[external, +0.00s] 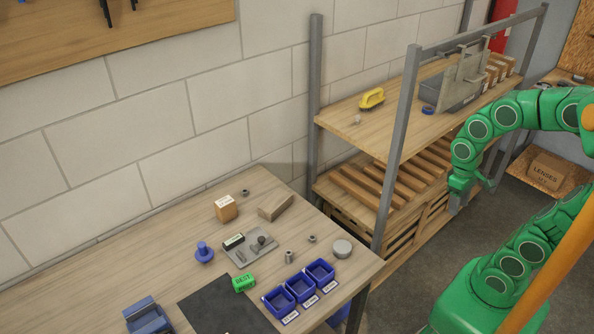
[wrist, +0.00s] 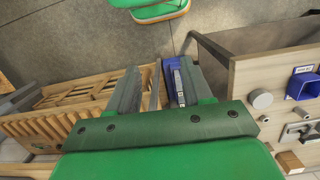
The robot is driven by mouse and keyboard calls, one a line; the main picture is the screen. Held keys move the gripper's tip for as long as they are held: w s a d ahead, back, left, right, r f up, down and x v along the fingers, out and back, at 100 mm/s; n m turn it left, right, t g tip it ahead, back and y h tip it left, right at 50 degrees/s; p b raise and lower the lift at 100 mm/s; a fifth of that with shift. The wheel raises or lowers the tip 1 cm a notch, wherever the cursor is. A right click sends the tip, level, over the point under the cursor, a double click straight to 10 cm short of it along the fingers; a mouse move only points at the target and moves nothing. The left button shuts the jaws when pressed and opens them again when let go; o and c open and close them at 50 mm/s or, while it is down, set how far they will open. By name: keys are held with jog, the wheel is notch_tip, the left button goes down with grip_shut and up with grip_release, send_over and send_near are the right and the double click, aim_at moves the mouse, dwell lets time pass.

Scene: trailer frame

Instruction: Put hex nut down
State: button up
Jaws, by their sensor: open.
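Small grey pieces that look like hex nuts lie on the workbench: one near the back (external: 245,192) and one near the round grey tin (external: 312,238). They are too small to tell their exact shape. My gripper (external: 471,197) hangs in the air to the right of the workbench, in front of the shelf rack, pointing down. In the wrist view its two grey fingers (wrist: 158,78) are apart, and I see no nut between them.
A blue container (wrist: 175,72) is below, near the right finger.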

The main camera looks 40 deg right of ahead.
jog(key=shift+o, duration=0.5)
jog(key=s, duration=0.2)
jog(key=s+d, duration=0.1)
jog(key=s, duration=0.1)
jog(key=shift+d+f, duration=0.1)
jog(key=shift+f, duration=0.05)
jog(key=shift+w, duration=0.1)
jog(key=n+t+y, duration=0.3)
jog(key=n+t, duration=0.2)
jog(key=n, duration=0.3)
send_near(311, 237)
jog(key=shift+x, duration=4.15)
